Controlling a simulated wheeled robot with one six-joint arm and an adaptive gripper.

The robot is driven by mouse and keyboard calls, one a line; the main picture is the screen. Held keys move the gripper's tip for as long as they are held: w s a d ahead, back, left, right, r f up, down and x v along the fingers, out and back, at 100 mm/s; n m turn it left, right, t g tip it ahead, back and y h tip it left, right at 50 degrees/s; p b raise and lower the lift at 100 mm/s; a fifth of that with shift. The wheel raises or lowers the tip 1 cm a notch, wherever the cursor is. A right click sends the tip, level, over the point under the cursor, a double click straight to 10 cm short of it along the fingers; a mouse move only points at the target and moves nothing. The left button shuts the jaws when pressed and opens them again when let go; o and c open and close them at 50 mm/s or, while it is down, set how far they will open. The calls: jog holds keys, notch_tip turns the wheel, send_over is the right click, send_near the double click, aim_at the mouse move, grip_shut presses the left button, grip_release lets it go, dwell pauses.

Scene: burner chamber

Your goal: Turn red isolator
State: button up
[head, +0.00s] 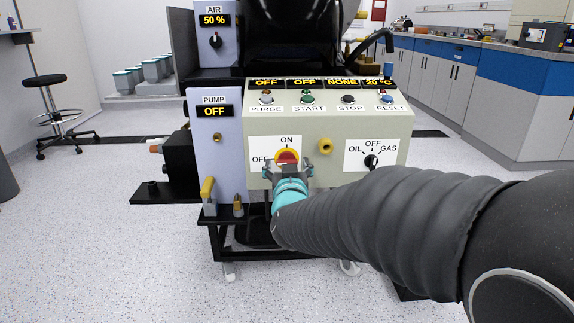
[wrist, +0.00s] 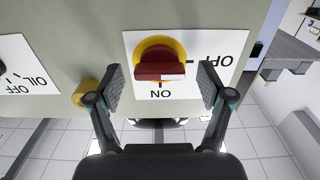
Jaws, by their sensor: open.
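The red isolator (head: 287,157) is a red knob on a yellow round base, on a white plate marked ON and OFF on the front of the beige control panel. In the wrist view the isolator (wrist: 160,62) appears upside down, with its red handle bar lying across the picture and the ON mark below it. My gripper (head: 288,172) is just in front of the isolator in the head view. In the wrist view my gripper (wrist: 162,85) is open, with one finger on each side of the knob and gaps between. Contact is not visible.
A brass-coloured fitting (head: 326,146) and the OIL/OFF/GAS selector (head: 371,161) are right of the isolator. The pump panel (head: 215,140) with a yellow-handled valve (head: 207,190) is at left. Push buttons (head: 307,99) run along the panel top. Open floor lies around the unit.

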jog(key=s, duration=1.1)
jog(key=shift+s, duration=0.3)
